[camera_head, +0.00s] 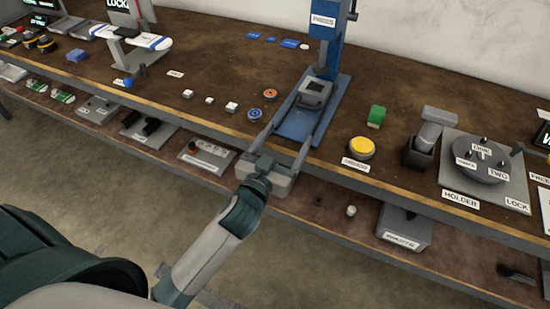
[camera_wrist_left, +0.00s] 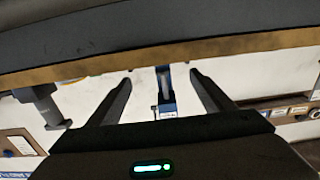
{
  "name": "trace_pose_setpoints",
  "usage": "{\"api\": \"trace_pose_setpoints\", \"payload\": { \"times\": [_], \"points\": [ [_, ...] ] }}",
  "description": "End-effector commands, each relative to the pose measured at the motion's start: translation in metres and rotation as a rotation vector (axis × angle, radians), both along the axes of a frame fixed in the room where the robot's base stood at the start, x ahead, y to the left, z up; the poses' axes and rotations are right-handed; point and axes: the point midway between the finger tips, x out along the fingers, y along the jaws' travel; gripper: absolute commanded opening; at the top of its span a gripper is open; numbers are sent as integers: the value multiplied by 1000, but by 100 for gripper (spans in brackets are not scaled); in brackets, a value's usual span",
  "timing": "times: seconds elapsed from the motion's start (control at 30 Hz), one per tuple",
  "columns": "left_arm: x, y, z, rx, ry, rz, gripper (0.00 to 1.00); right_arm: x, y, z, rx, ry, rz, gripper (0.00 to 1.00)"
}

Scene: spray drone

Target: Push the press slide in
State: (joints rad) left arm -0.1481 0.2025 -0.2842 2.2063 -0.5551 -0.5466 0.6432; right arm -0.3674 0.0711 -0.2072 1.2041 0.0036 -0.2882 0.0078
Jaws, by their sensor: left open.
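The blue press (camera_head: 323,50) stands at the back of the brown table, with a tall column and a flat blue base reaching toward the front edge. Its slide (camera_head: 314,93), a dark grey block with a pale top, sits on the base in front of the column. My left gripper (camera_head: 291,131) is open at the front end of the base, its fingers spread toward the press and apart from the slide block. I cannot tell whether they touch the base. In the left wrist view, both fingers (camera_wrist_left: 161,78) are apart, with a blue upright part (camera_wrist_left: 166,100) between them. My right gripper is not in view.
A yellow button (camera_head: 361,148) and a green block (camera_head: 376,116) stand right of the press. Orange and blue round parts (camera_head: 270,94) lie left of it. A grey holder fixture (camera_head: 485,165) is farther right. A lower shelf runs below the table edge.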

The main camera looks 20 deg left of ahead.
Motion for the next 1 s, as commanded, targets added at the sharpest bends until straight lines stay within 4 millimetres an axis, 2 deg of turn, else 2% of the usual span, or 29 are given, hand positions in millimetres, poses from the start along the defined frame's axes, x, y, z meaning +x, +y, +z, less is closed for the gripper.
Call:
{"api": "trace_pose_setpoints", "payload": {
  "times": [0.03, 0.2, 0.4, 0.83, 0.87, 1.0],
  "points": [
    [-11, 0, -2, -2, 2, 0, 74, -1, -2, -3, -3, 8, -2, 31],
    [-39, 1, -2, -2, 2, 0, 74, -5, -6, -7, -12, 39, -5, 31],
    [-59, 2, -1, 0, 1, 0, 74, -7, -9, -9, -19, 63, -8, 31],
    [-66, 2, 0, 0, 0, 0, 74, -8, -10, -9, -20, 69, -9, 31],
    [-65, 2, 0, 0, 0, 0, 70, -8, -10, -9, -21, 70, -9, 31],
    [-64, 2, -7, 3, 13, -1, 36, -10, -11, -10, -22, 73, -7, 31]
  ]
}}
